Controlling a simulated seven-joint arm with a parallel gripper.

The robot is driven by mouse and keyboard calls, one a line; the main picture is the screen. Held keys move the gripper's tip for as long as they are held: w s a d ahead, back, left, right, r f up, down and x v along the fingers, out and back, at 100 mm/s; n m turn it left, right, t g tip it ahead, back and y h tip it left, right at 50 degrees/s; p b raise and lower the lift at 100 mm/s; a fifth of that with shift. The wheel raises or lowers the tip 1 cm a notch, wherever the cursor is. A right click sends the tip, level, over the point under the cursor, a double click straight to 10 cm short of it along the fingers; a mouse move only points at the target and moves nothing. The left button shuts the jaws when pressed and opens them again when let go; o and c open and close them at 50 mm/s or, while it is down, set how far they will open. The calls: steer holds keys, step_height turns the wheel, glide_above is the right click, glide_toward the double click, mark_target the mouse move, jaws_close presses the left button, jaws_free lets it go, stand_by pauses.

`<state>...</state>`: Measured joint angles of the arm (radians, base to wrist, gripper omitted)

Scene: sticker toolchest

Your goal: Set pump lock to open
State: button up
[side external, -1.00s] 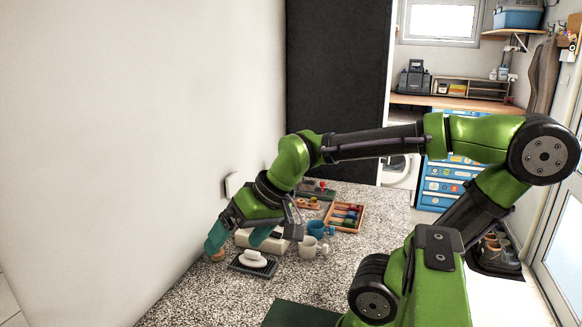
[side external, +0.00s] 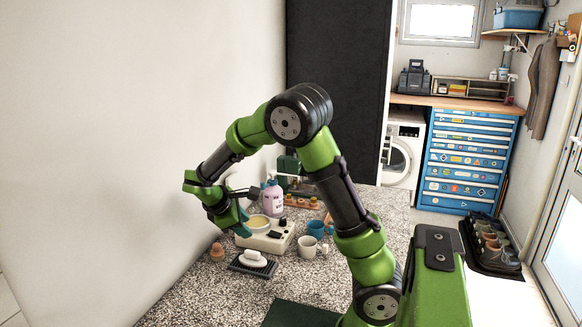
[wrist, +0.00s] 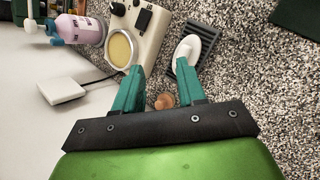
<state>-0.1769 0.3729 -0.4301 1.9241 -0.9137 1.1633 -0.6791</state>
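The pump bottle (side external: 271,197) is lavender with printed marks and a bluish pump head. It stands upright behind the white device, and in the wrist view the bottle (wrist: 76,29) is at the upper left, its pump head (wrist: 50,32) pointing left. The lock's setting is too small to read. My gripper (side external: 243,226) hangs in front of and left of the bottle, apart from it. In the wrist view my gripper (wrist: 160,85) has its two teal fingers spread, with nothing between them.
The white device (side external: 268,239) with a round yellowish top is close to my fingers. White soap (side external: 253,257) on a dark rack, a small terracotta object (side external: 217,252), a blue mug (side external: 316,229) and a pale mug (side external: 307,246) stand around. A wall borders the left.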

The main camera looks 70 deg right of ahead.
steer(key=w+d+f+n+g+h, duration=0.2)
steer(key=w+d+n+h, duration=0.2)
steer(key=d+n+h, duration=0.3)
steer(key=n+t+h, duration=0.1)
steer(key=n+h, duration=0.3)
glide_toward(263, 184)
steer(key=d, duration=0.7)
steer(key=s+d, duration=0.1)
steer(key=d, duration=0.2)
steer(key=shift+s+d, duration=0.1)
steer(key=shift+d, duration=0.2)
steer(key=shift+c, duration=0.2)
jaws_close()
